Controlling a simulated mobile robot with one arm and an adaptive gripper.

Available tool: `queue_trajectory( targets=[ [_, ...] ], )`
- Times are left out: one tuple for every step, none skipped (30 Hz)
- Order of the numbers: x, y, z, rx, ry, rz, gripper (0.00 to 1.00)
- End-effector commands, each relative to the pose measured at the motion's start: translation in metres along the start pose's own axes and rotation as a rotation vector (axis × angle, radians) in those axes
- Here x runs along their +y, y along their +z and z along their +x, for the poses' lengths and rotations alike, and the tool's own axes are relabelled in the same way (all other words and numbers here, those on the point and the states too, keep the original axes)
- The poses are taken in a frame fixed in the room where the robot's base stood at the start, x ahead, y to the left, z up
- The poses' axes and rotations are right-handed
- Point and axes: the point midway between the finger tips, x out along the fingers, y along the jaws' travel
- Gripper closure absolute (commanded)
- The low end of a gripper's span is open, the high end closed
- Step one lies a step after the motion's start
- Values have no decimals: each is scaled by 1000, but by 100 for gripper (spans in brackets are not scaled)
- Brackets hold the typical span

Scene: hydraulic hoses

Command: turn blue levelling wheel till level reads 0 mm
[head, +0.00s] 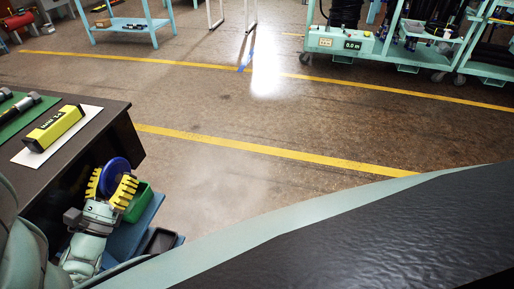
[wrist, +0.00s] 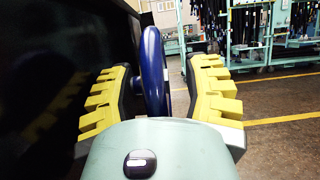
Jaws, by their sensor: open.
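The blue levelling wheel (head: 115,172) stands at the right end of the dark bench. In the wrist view the wheel (wrist: 153,70) shows nearly edge-on, its hub towards the dark bench side. My gripper (head: 109,188) is open, with its yellow ribbed fingers on either side of the wheel. In the wrist view my gripper (wrist: 158,75) shows a gap between the wheel and each finger. A yellow level (head: 55,128) lies on a white plate on the bench top. Its small display is tilted and too small to read surely.
A green bin (head: 140,202) and a dark tray (head: 160,241) sit on a blue shelf close by the gripper. Tools (head: 30,105) lie on a green mat on the bench. A trolley (head: 345,40) stands far back right. The floor between is clear.

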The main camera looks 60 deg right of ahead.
Motion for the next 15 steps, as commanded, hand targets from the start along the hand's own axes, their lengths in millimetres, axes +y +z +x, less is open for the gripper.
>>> queue_trajectory(
  targets=[
    [-1,0,1,0,-3,-1,55],
    [-1,0,1,0,-3,-1,58],
    [-1,0,1,0,-3,-1,62],
    [-1,0,1,0,-2,-1,65],
    [-1,0,0,0,-2,-1,68],
    [-1,0,0,0,-2,-1,73],
    [-1,0,0,0,-2,-1,76],
    [-1,0,0,0,-2,-1,79],
    [0,0,0,0,-2,0,83],
    [0,0,0,0,-2,0,86],
    [0,0,0,0,-1,0,89],
    [0,0,0,0,-1,0,93],
    [0,0,0,0,-1,0,96],
    [0,0,0,0,-1,0,99],
    [0,0,0,0,-1,0,100]
  ],
)
